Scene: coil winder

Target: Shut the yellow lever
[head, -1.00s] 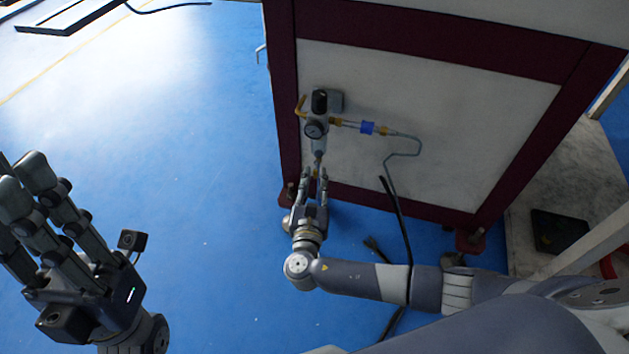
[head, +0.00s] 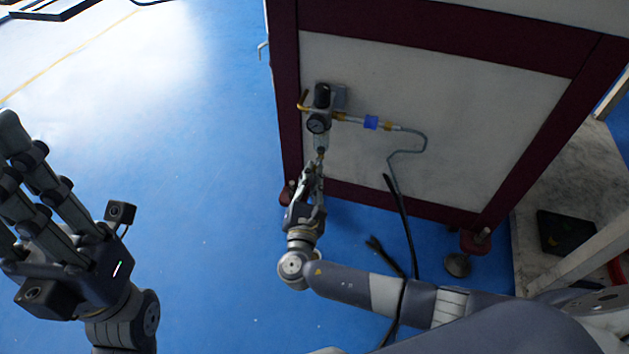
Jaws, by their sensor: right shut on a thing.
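A pressure regulator with a round gauge (head: 318,123) is mounted on the white panel of the machine. A clear bowl (head: 321,141) hangs under it. The yellow lever (head: 320,154) shows as a small yellowish bit just below the bowl; the rest is hidden by my fingers. My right gripper (head: 313,172) is below the bowl, its fingers pointing up and closed on the lever. The exact contact is too small to see. My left gripper (head: 35,185) is open and empty at the far left, away from the machine.
A yellow elbow fitting (head: 303,100) sticks out left of the regulator. A line with a blue fitting (head: 371,122) runs right into a bent grey tube (head: 408,151). A black cable (head: 400,215) hangs beside my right arm.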

